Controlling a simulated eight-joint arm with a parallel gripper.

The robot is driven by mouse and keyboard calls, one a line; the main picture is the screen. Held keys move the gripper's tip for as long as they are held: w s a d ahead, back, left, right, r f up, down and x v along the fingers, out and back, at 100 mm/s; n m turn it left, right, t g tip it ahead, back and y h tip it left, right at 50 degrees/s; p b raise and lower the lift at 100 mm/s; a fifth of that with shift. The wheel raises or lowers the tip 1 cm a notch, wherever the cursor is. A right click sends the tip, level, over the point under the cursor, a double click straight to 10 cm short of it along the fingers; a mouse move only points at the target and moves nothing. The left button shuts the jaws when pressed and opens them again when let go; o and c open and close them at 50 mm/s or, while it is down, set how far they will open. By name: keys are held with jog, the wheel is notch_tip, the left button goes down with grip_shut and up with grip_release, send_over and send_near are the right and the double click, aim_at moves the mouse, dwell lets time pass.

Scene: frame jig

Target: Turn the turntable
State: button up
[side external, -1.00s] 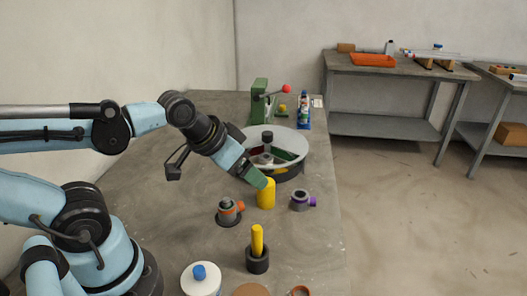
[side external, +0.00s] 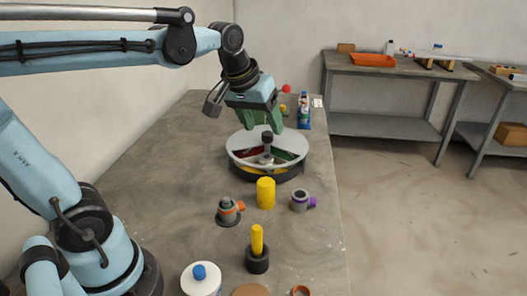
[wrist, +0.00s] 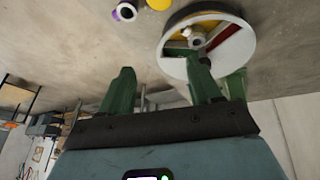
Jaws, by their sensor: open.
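The turntable (side external: 234,152) is a round disc with a pale rim, red, green and yellow sectors and a dark base.
A yellow cylinder (side external: 265,194) stands just in front of the turntable. Grey fittings with orange (side external: 229,211) and purple (side external: 301,201) parts flank it. A blue bottle (side external: 304,112) stands behind.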

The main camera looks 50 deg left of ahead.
jog(key=w+a+r+n+g, duration=0.2)
jog(key=w+a+n, duration=0.3)
jog(key=w+a, duration=0.15)
jog(key=n+g, duration=0.3)
jog(key=n, duration=0.2)
send_over(268, 134)
notch_tip(268, 134, down, 3)
jog(key=shift+h, duration=0.3)
notch_tip(268, 134, down, 12)
jog(key=shift+r, duration=0.1)
grip_shut()
